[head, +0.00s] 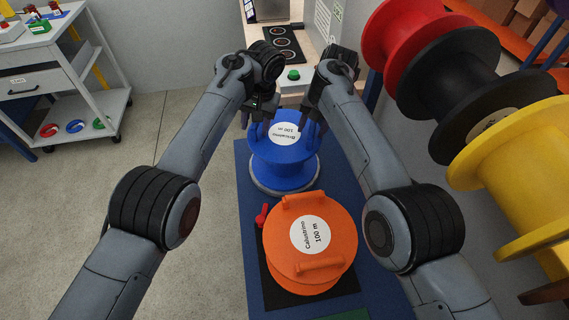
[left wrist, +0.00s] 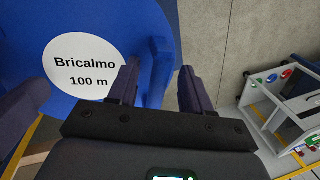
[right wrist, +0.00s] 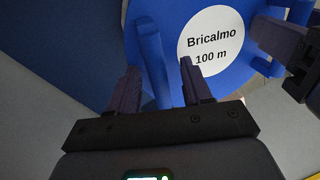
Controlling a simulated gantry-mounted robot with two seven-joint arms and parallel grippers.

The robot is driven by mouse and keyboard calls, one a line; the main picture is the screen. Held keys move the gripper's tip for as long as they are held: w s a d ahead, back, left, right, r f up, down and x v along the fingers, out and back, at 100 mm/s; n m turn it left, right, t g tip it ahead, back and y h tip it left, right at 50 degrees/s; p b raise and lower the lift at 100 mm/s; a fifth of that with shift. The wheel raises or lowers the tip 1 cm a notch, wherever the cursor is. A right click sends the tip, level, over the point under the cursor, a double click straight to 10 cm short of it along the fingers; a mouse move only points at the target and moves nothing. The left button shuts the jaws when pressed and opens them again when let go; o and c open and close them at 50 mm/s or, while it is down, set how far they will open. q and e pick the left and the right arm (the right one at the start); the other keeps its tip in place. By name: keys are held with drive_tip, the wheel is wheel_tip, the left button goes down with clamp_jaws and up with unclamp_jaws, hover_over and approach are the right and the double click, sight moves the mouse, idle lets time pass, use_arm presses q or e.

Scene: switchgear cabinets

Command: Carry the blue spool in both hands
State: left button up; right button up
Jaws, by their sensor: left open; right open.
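The blue spool (head: 284,170) stands upright on a grey round base on the blue bench, with its white "Bricalmo 100 m" label (head: 284,133) facing up. My left gripper (head: 262,122) is at the spool's left side. In the left wrist view its open fingers (left wrist: 159,75) stand either side of a blue handle (left wrist: 160,62). My right gripper (head: 316,122) is at the right side. In the right wrist view its open fingers (right wrist: 160,72) stand either side of the other handle (right wrist: 151,50). Whether either finger touches a handle, I cannot tell.
An orange spool (head: 285,240) stands just in front on a black mat, with a red lever (head: 262,215) beside it. Red, black and yellow spools (head: 520,165) hang at right. A green button box (head: 293,76) is behind. A white cart (head: 80,80) stands left; the floor between is clear.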

use_arm(q)
drive_tip(key=r, duration=0.3)
drive_tip(key=d+r, duration=0.1)
drive_tip(key=r, duration=0.2)
drive_tip(key=shift+d, duration=0.1)
use_arm(e)
drive_tip(key=shift+r, duration=0.15)
use_arm(q)
drive_tip(key=shift+s+d+r, duration=0.1)
drive_tip(key=shift+r, duration=0.6)
use_arm(e)
wheel_tip(320, 180, up, 12)
drive_tip(key=d, duration=0.2)
drive_tip(key=shift+s+d+f, duration=0.15)
drive_tip(key=shift+f, duration=0.1)
